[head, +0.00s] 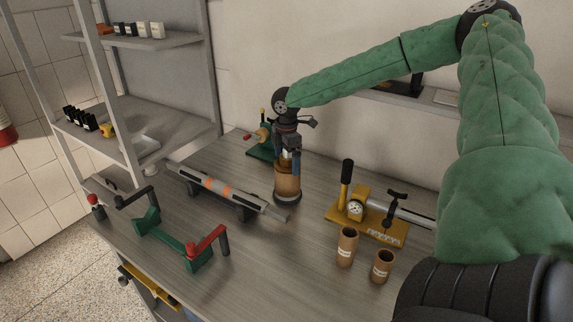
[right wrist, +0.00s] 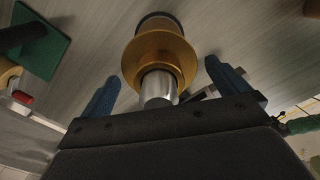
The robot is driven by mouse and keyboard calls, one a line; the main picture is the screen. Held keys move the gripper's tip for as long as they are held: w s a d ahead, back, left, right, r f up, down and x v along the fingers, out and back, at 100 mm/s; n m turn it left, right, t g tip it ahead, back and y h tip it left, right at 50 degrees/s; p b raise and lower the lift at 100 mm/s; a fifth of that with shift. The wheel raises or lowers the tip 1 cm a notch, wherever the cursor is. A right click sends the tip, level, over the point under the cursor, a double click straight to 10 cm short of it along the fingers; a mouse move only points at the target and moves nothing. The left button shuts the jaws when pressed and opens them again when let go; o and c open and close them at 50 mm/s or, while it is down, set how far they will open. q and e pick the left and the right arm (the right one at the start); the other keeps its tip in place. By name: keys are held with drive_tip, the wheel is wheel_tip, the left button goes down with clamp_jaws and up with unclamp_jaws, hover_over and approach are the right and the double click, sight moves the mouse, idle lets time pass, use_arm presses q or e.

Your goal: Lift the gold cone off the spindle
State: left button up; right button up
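The gold cone (right wrist: 160,52) sits on a silver spindle (right wrist: 158,88), whose bright end sticks out of the cone toward the camera in the right wrist view. In the head view the gold-brown cone (head: 288,186) stands upright on a dark round base on the bench. My right gripper (head: 288,164) is above it, pointing down. Its two blue fingers (right wrist: 163,78) are spread on either side of the cone and spindle, with a visible gap on each side. The gripper is open and holds nothing. My left gripper is not in view.
A grey roller device (head: 228,188) lies left of the cone, and a green frame with a red handle (head: 205,243) is in front. A yellow-based press (head: 365,215) and two brown tubes (head: 346,246) stand to the right. A green-based device (head: 262,145) is behind. Shelves (head: 150,125) rise at left.

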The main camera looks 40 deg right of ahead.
drive_tip(key=c, duration=0.9)
drive_tip(key=shift+r+p, duration=2.1)
drive_tip(key=shift+r, duration=1.4)
drive_tip(key=shift+r, duration=0.1)
drive_tip(key=shift+r+p, duration=1.5)
drive_tip(key=shift+r, duration=0.8)
